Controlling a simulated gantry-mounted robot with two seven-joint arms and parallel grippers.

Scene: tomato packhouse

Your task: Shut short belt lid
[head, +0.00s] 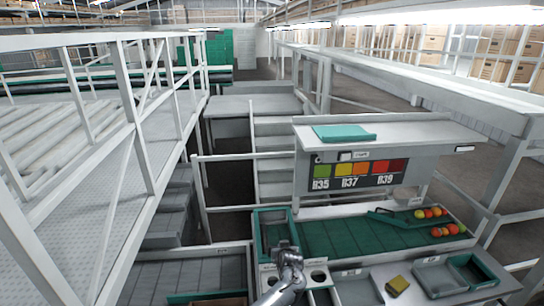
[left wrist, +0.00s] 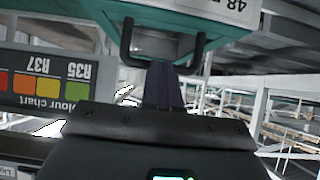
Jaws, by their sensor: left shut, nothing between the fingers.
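A teal-framed piece (head: 256,236) stands at the left end of the green belt (head: 345,236); I take it for the short belt's lid, but its angle is hard to tell. In the left wrist view, a teal panel (left wrist: 170,28) has a white label reading 48, upside down, and a dark U-shaped handle (left wrist: 126,42). My left gripper (head: 284,245) is shut and empty at the front of the teal-framed piece. In the left wrist view its fingers (left wrist: 163,68) point at the handle's crossbar; I cannot tell whether they touch it. My right gripper is not in view.
A colour chart board (head: 358,174) stands behind the belt, under a shelf bearing a teal tray (head: 344,132). Tomatoes (head: 436,212) lie at the belt's right end. Grey trays (head: 437,275) and a yellow item (head: 398,284) are at front right. White railings (head: 135,110) run along the left.

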